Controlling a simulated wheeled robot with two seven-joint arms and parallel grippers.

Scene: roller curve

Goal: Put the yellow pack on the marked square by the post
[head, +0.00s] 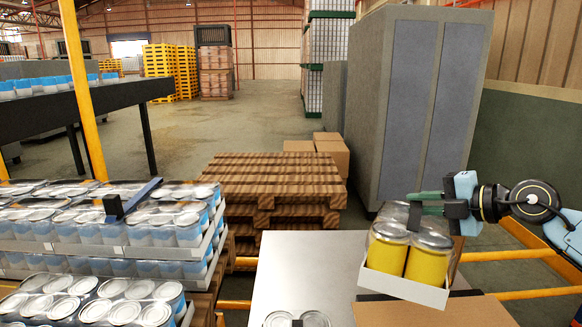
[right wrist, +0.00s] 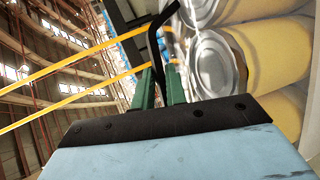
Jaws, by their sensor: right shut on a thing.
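The yellow pack (head: 428,264) is a group of yellow cans with silver lids in a white tray, wrapped in clear film. It is at the right in the head view, above the right part of the metal table, slightly tilted. I cannot tell whether its tray touches anything below. My right gripper (head: 428,203) is shut on its dark handle at the top. In the right wrist view the green fingers (right wrist: 160,88) close around the handle, with yellow cans (right wrist: 275,55) at the right. A yellow post (head: 82,90) stands at the left. I see no marked square. My left gripper is not in view.
Blue can packs (head: 90,228) are stacked at the left. The metal table (head: 300,258) is mostly bare, with a few can lids (head: 312,318) at its front edge. Brown cardboard (head: 440,312) lies below the yellow pack. Wooden pallets (head: 270,180) and a grey cabinet (head: 410,100) stand behind.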

